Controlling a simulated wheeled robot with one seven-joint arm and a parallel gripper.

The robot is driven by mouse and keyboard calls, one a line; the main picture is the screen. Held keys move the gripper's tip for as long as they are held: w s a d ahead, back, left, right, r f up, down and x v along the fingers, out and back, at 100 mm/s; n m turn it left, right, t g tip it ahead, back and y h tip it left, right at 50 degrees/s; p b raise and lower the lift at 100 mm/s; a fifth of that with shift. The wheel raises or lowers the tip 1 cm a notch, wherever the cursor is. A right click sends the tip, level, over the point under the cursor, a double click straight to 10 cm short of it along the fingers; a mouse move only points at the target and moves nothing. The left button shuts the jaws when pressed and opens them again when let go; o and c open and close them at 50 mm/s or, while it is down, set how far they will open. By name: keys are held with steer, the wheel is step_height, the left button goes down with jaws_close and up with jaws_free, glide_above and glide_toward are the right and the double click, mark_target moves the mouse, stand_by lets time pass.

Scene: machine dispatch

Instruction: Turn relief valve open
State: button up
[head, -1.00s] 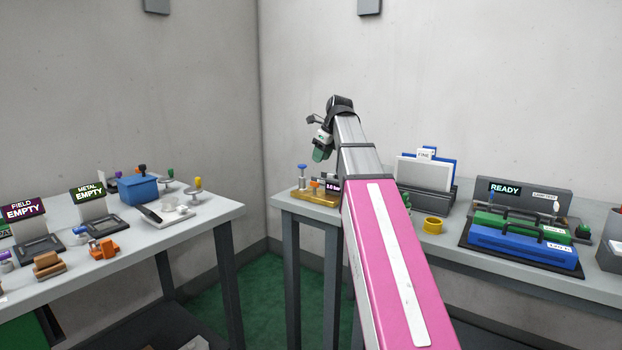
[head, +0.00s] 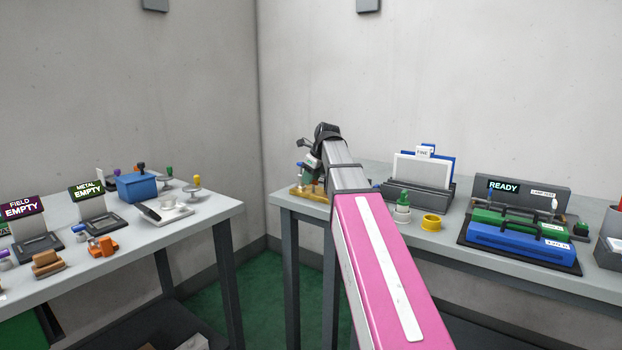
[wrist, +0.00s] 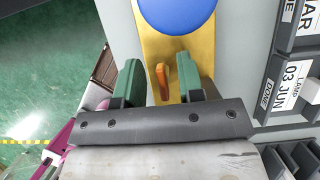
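The relief valve's orange handle (wrist: 161,84) stands on a brass-coloured base (wrist: 153,38) in the wrist view. My gripper (wrist: 159,77) is open, its two green fingers on either side of the handle with a gap on each side. A round blue knob (wrist: 176,10) sits on the same base beyond the fingers. In the head view my gripper (head: 308,166) is low over the base (head: 309,195), which is on the right table. The handle is hidden there behind my arm and gripper.
The right table (head: 455,237) also holds a grey document holder (head: 417,196), a yellow ring (head: 432,222), a green-and-white piece (head: 402,206) and the READY machine (head: 520,225). The left table (head: 150,235) carries several small parts and a blue box (head: 138,187). A gap separates the tables.

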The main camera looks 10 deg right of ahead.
jaws_close()
steer(key=shift+n, duration=0.3)
steer(key=n, duration=0.2)
steer(key=n+g+y, duration=0.1)
steer(key=n, duration=0.1)
steer(key=n+g, duration=0.1)
steer(key=n, duration=0.1)
steer(key=shift+s+a, duration=0.1)
steer(key=shift+s, duration=0.15)
steer(key=n+g, duration=0.1)
steer(key=n, duration=0.1)
steer(key=n+g, duration=0.1)
steer(key=n, duration=0.3)
steer(key=shift+s+n+g, duration=0.3)
steer(key=shift+s+g, duration=0.05)
steer(key=shift+g, duration=0.05)
jaws_free()
